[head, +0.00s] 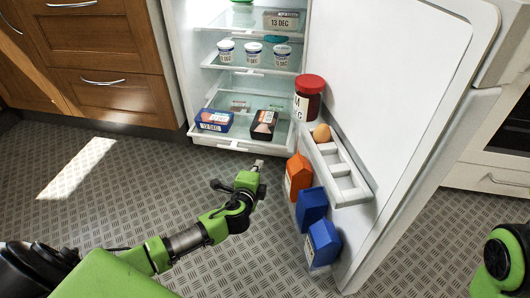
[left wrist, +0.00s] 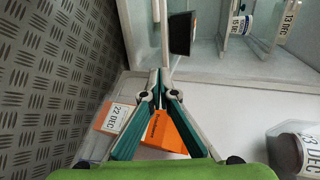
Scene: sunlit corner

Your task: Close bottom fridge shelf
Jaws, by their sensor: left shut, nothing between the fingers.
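The fridge is open in the head view, and its bottom shelf (head: 222,142) has a white front edge and a clear surface. The shelf seems to stand forward of the shelves above. It carries a blue-edged package (head: 213,120) and a dark package (head: 263,124). My left gripper (head: 258,164) is low in front of the shelf's right part, apart from it as far as I can tell. In the left wrist view its fingers (left wrist: 158,72) are shut and empty, pointing toward the fridge. My right gripper is out of view.
The fridge door (head: 400,90) stands open at right, with a red-lidded jar (head: 308,98), an egg (head: 321,133), an orange carton (head: 298,175) and blue cartons (head: 311,208) in its racks. Wooden drawers (head: 105,90) stand left. The floor in front is clear.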

